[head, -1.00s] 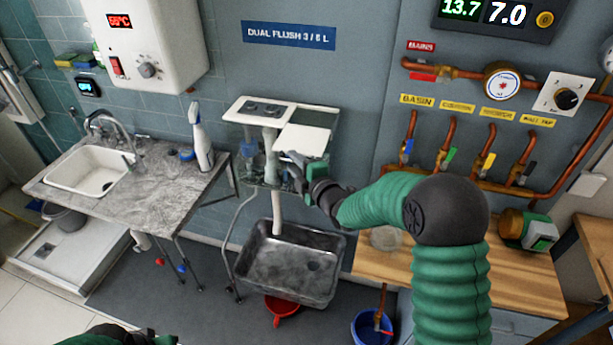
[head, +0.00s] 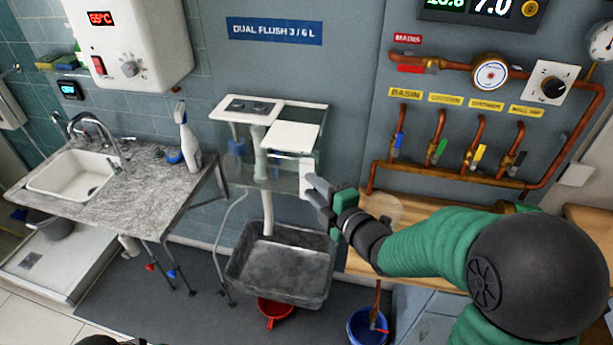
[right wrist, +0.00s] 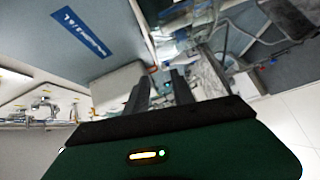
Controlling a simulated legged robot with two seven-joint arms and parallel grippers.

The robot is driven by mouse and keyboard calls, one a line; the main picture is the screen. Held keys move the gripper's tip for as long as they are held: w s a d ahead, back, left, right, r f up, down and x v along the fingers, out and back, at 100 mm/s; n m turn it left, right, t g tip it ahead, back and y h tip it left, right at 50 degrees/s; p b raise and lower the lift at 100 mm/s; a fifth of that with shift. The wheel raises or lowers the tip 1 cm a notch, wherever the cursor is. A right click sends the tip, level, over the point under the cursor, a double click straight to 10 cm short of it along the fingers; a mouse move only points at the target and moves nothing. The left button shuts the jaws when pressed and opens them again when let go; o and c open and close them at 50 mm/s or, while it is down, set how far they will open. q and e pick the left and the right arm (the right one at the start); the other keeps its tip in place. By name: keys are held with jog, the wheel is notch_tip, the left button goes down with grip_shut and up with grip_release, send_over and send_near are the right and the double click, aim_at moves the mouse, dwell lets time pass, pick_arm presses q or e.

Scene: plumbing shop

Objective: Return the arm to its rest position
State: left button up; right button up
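My right arm (head: 430,245), green and ribbed with a black joint, reaches in from the lower right in the head view. My right gripper (head: 314,186) is in front of the right side of the glass cistern (head: 285,178), above the grey basin. It points left and is apart from the counter. In the right wrist view its two dark fingers (right wrist: 160,92) stand apart with nothing between them. Only a small dark bit of my left arm (head: 100,341) shows at the bottom edge of the head view; its fingers cannot be made out.
The wooden counter (head: 425,282) lies beneath my right arm, with a round glass item (head: 383,207) near the forearm. Copper pipes with valves (head: 440,150) run along the wall behind. The grey basin (head: 283,262) and blue bucket (head: 366,327) are below. The sink counter (head: 150,190) is at left.

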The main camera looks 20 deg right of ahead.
jog(key=s+f+m+g+h, duration=0.4)
jog(key=s+f+m+g, duration=0.6)
jog(key=f+m, duration=0.35)
jog(key=s+a+f+m+g, duration=0.1)
jog(key=s+f+m, duration=0.1)
jog(key=s, duration=0.3)
jog(key=s+a+f+m+g, duration=0.1)
jog(key=s+m+g, duration=0.1)
jog(key=s, duration=0.3)
jog(key=shift+s+f+m+y, duration=0.3)
jog(key=shift+f+m, duration=0.05)
jog(key=shift+m, duration=0.2)
jog(key=shift+d, duration=0.1)
